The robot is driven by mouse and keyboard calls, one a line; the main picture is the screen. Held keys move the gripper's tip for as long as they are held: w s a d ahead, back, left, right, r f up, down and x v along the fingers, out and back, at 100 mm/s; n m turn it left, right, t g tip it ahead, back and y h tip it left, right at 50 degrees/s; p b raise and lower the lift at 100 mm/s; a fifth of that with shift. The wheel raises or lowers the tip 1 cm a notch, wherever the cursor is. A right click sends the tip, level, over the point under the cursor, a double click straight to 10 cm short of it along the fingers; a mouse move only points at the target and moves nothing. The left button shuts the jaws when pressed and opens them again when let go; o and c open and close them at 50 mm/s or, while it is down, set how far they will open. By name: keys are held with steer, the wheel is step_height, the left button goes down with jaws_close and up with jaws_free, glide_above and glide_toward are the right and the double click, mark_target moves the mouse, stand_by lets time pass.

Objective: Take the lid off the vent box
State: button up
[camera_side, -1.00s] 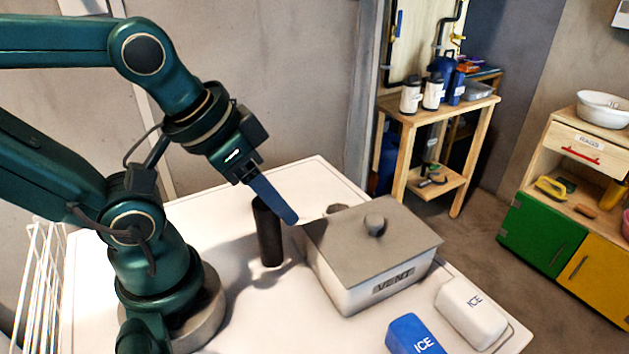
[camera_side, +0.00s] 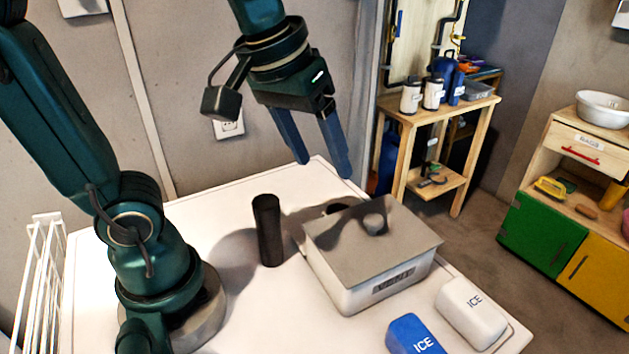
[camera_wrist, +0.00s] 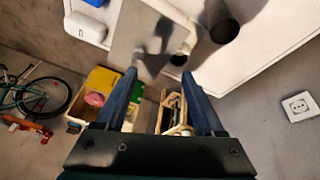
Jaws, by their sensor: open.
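The vent box (camera_side: 345,296) is a white box marked VENT, standing on the white table. Its flat grey lid (camera_side: 345,246) with a round knob (camera_side: 375,224) sits on top; my gripper's shadow falls across it. In the wrist view the lid (camera_wrist: 129,38) shows at the top, beyond my left finger. My gripper (camera_side: 325,170) is open and empty, its blue fingers pointing down, above and behind the box at its left side. It also shows in the wrist view (camera_wrist: 163,75). It touches neither lid nor knob.
A dark upright cylinder (camera_side: 268,230) stands left of the box. A small dark round thing (camera_side: 338,209) is partly hidden behind the box. A blue ICE pack (camera_side: 412,337) and a white ICE pack (camera_side: 470,313) lie in front.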

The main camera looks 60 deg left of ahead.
steer(key=n+g, duration=0.1)
steer(key=g, duration=0.1)
glide_toward(375, 218)
steer(key=f, duration=0.1)
steer(key=w+f, duration=0.1)
steer(key=shift+w+f+g, duration=0.1)
steer(key=shift+f+g, duration=0.2)
steer(key=shift+f, duration=0.75)
steer(key=shift+m, duration=0.3)
steer(key=shift+w+a+f, duration=0.1)
steer(key=shift+f, duration=1)
steer(key=shift+w+f, duration=0.1)
steer(key=shift+f, duration=0.95)
jaws_close()
